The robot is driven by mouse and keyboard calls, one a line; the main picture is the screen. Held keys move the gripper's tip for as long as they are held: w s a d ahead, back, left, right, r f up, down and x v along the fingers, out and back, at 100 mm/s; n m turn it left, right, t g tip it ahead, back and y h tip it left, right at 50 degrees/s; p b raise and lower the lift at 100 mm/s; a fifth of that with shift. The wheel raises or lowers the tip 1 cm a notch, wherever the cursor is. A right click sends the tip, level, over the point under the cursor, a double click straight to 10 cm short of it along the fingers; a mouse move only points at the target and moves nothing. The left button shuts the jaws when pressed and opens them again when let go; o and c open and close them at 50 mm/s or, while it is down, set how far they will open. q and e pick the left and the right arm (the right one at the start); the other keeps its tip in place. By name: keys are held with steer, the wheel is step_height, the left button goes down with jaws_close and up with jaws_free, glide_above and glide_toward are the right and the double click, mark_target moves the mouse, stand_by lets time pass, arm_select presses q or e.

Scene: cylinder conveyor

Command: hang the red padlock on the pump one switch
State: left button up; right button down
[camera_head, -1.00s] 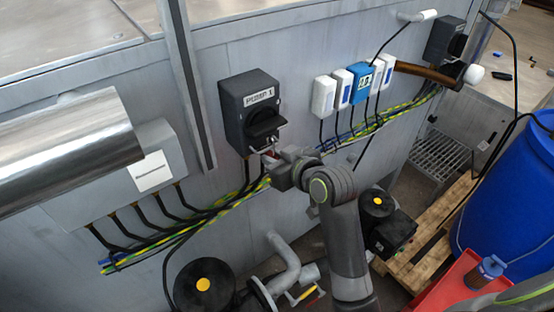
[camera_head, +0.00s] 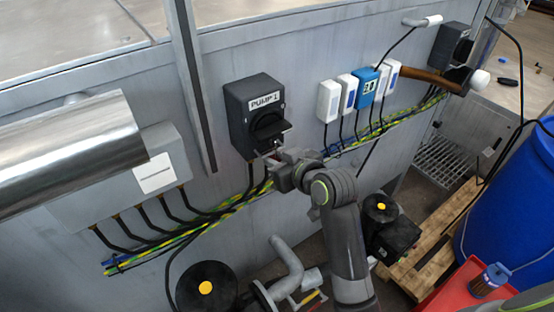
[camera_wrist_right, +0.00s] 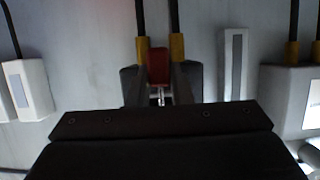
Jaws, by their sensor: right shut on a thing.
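The pump one switch (camera_head: 254,112) is a dark grey box labelled "PUMP 1" on the grey wall, with a black rotary handle (camera_head: 270,130) sticking out. My right gripper (camera_head: 273,158) is just below the handle, shut on the red padlock. In the head view the padlock is almost hidden by the gripper. I cannot tell whether the shackle touches the handle. My left gripper is not in view.
Black cables with brass glands (camera_wrist_right: 177,60) leave the switch box close to the padlock. White and blue boxes (camera_head: 366,86) are mounted to the right. A shiny pipe (camera_head: 70,145) and a grey junction box (camera_head: 150,175) are at the left. Pumps (camera_head: 205,288) stand below.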

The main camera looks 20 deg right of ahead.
steer(key=shift+f, duration=0.25)
steer(key=shift+f+b, duration=0.95)
steer(key=shift+f, duration=0.25)
steer(key=c, duration=1.2)
jaws_free()
steer(key=shift+c, duration=0.2)
